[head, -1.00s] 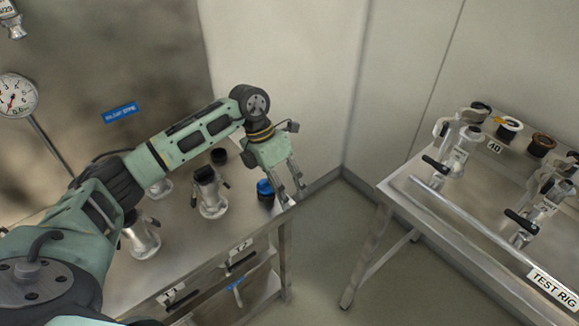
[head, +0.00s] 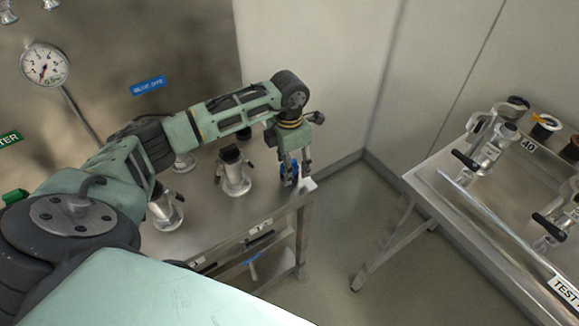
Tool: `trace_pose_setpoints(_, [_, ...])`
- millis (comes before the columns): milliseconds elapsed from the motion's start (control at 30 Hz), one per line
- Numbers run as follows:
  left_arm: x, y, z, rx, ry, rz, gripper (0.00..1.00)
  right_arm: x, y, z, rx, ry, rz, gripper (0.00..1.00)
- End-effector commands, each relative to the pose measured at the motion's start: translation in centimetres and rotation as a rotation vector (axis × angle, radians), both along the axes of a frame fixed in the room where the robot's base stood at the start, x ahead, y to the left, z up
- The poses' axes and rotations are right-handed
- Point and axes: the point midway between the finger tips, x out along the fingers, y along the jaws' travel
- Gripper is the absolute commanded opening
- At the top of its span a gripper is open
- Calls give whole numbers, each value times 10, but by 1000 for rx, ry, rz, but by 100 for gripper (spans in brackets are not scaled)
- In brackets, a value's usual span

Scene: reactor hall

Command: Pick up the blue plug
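The blue plug (head: 289,169) stands near the right end of the steel bench, partly hidden by my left gripper. My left gripper (head: 296,180) reaches down over it from above, with one finger in front of the plug and the other to its right. The fingers are apart, and a small gap seems to show between the plug and the right finger. I cannot tell whether either finger touches it. My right gripper is not in view.
Metal fittings (head: 234,174) stand on the steel bench (head: 215,215) left of the plug. A test rig table (head: 425,190) with clamped fittings stands at right, across open floor (head: 340,240).

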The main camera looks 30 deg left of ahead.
Motion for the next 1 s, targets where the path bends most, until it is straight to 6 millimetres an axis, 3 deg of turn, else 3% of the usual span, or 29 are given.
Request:
trace_pose_setpoints(133, [0, 0, 0, 0, 0, 0, 55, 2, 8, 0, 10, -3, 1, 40])
trace_pose_setpoints(633, [0, 0, 0, 0, -1, 0, 11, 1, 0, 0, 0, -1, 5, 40])
trace_pose_setpoints(1000, [1, 0, 6, 0, -3, 0, 10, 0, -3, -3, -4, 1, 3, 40])
